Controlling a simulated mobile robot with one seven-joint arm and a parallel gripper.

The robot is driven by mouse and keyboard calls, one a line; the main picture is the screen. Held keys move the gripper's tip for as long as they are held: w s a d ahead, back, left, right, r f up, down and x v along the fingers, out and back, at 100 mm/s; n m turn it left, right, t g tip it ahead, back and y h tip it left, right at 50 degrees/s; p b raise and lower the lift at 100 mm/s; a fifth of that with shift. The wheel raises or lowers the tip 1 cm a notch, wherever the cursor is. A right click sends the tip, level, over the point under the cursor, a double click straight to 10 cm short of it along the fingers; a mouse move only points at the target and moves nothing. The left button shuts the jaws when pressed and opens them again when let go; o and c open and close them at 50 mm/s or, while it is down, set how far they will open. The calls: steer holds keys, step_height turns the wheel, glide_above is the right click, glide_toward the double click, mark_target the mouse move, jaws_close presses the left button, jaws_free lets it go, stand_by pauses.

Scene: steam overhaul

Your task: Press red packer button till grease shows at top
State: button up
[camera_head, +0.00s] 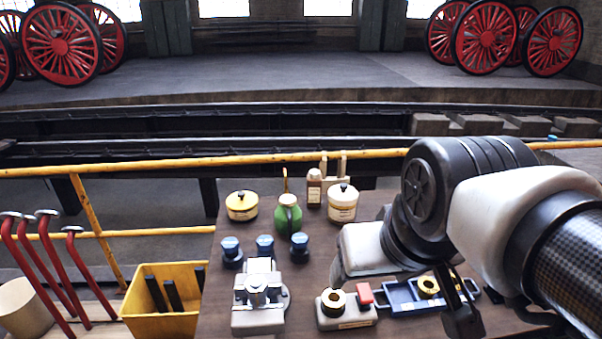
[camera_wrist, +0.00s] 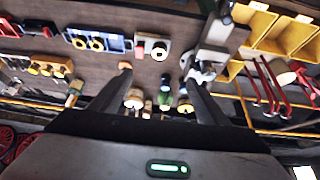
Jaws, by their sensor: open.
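In the wrist view the red button (camera_wrist: 140,50) and brass ring (camera_wrist: 159,51) show beyond the fingertips. My gripper (camera_wrist: 156,65) is open, with nothing between its fingers, and appears apart from the packer. In the head view my arm comes in from the right, over the table.
A blue-grey tray with a brass ring (camera_head: 428,286) lies right of the packer, partly behind my arm. A grey metal fixture (camera_head: 257,306) stands left. Blue-capped pots, a green oil can (camera_head: 288,217) and tins stand behind. A yellow bin (camera_head: 163,318) is beside the table.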

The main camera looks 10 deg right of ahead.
jaws_close()
stand_by(0.4)
stand_by(1.4)
